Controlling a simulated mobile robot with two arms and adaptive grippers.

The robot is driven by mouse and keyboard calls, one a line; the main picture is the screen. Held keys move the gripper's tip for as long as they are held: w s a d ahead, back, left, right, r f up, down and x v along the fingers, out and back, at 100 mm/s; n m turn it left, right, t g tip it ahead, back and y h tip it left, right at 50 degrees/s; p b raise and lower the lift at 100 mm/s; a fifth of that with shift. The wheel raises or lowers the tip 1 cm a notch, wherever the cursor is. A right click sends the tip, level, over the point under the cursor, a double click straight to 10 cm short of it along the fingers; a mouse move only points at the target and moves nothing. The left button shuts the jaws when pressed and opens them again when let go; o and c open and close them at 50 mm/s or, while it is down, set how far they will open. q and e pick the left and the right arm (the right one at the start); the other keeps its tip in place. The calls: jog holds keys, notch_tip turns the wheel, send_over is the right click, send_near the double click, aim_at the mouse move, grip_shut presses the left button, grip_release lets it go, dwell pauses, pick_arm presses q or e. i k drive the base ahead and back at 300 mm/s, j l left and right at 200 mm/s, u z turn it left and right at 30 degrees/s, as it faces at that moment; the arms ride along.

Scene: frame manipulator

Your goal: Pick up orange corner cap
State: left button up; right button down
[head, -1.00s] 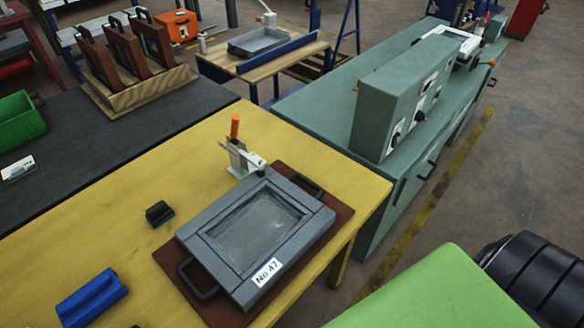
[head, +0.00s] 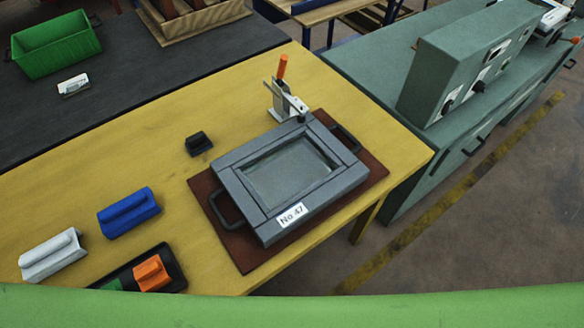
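The orange corner cap (head: 152,273) lies in a small black tray (head: 173,261) near the front edge of the yellow table, at the lower left of the head view. A green piece (head: 112,285) sits beside it in the tray, partly hidden by the green surface along the bottom of the picture. Neither of my grippers shows in the head view.
On the yellow table (head: 160,120) lie a blue block (head: 129,212), a white block (head: 53,256), a small black block (head: 198,143) and a grey frame (head: 238,190) on a brown mat (head: 250,262). An orange-handled clamp (head: 286,100) stands behind the frame. A green bin (head: 55,47) is at upper left.

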aim_at(151, 276)
jog(key=u, duration=1.7)
